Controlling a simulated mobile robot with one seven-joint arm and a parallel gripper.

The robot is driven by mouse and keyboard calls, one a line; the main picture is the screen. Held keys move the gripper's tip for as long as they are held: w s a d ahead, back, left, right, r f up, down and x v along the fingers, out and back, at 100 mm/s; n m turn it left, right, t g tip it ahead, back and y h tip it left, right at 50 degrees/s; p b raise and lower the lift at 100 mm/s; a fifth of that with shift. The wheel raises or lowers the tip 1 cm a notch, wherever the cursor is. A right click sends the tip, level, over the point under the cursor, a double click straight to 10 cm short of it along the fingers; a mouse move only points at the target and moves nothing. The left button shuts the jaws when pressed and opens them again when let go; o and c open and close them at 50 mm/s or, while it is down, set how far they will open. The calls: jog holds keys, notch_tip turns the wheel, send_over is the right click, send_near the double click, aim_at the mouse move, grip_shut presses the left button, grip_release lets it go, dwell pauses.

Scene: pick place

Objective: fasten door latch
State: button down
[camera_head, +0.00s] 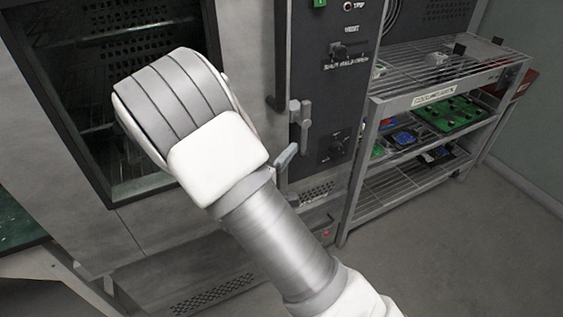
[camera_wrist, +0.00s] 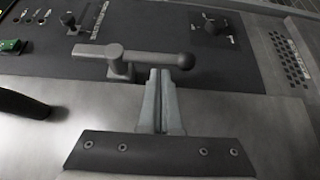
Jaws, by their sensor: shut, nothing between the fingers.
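The door latch (camera_head: 302,115) is a grey lever on the dark front panel beside the oven door (camera_head: 240,60). In the wrist view the latch lever (camera_wrist: 140,55) lies crosswise, with a rounded knob at its right end and a pivot block toward the left. My gripper (camera_wrist: 161,72) is shut and empty, its fingertips right at the lever near the knob. I cannot tell whether they touch it. In the head view my gripper (camera_head: 287,156) shows partly, just below the latch, with my arm hiding the rest. I cannot tell if the latch is engaged.
A dark door handle (camera_wrist: 24,102) stands out at the left of the wrist view. Control knobs (camera_head: 338,148) sit right of the latch. A wire shelf rack (camera_head: 450,78) with green and blue boards stands at right. Floor (camera_head: 470,250) in front of it is clear.

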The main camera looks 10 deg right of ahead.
jog(key=shift+w+d, duration=0.3)
jog(key=shift+w, duration=0.15)
jog(key=shift+f, duration=0.15)
jog(key=shift+d+b, duration=0.2)
jog(key=shift+b, duration=0.4)
